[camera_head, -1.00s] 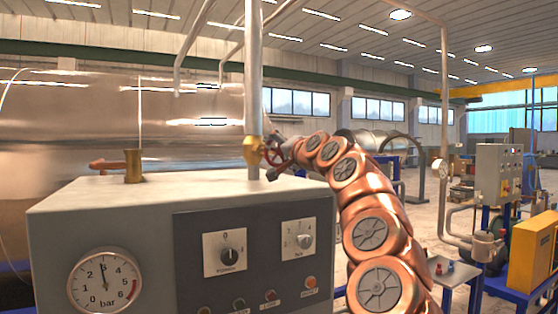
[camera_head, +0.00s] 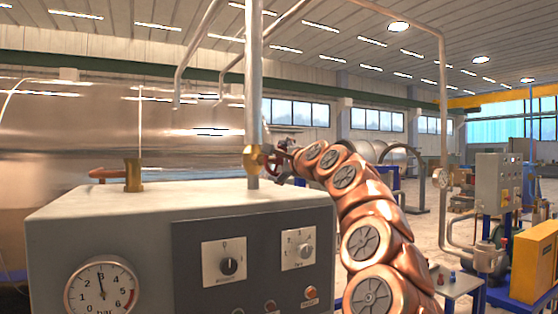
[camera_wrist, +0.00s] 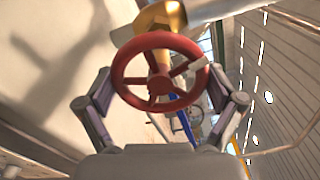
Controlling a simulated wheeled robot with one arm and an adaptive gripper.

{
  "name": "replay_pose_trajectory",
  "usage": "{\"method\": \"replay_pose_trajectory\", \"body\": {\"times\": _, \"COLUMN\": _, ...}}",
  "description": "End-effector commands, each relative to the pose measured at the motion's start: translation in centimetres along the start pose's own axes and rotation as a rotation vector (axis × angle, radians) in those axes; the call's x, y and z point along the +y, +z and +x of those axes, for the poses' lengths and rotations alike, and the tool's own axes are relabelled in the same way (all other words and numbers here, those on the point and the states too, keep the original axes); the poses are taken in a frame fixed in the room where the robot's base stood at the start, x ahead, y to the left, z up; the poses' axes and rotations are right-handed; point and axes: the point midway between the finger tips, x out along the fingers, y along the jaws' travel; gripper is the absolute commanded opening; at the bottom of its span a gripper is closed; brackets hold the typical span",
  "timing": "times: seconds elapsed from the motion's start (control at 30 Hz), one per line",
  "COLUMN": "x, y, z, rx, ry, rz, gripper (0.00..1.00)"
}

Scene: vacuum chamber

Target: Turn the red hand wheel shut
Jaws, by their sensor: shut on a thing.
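The red hand wheel (camera_wrist: 158,86) fills the middle of the wrist view, with a round rim, spokes and a hub. It sits on a brass valve (camera_wrist: 160,18) on a metal pipe. In the head view the wheel (camera_head: 270,160) is small, at the right side of the brass valve body (camera_head: 252,159). My gripper (camera_wrist: 160,80) has one finger at the left and one at the right of the rim, shut on the wheel. In the head view my copper-coloured arm reaches it from the right and partly hides it.
A grey control cabinet (camera_head: 120,212) with a pressure gauge (camera_head: 101,288) and knobs stands in front, below the valve. A large shiny vessel (camera_head: 60,140) lies behind it at the left. Another valve with a red-brown handle (camera_head: 112,173) is on the cabinet's left.

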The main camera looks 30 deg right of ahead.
Motion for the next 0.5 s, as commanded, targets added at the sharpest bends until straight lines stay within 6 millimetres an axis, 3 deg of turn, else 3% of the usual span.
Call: {"method": "replay_pose_trajectory", "body": {"times": 0.5, "x": -0.22, "y": -0.11, "z": -0.15, "rx": 0.001, "ry": -0.004, "rz": 0.269, "gripper": 0.58}}
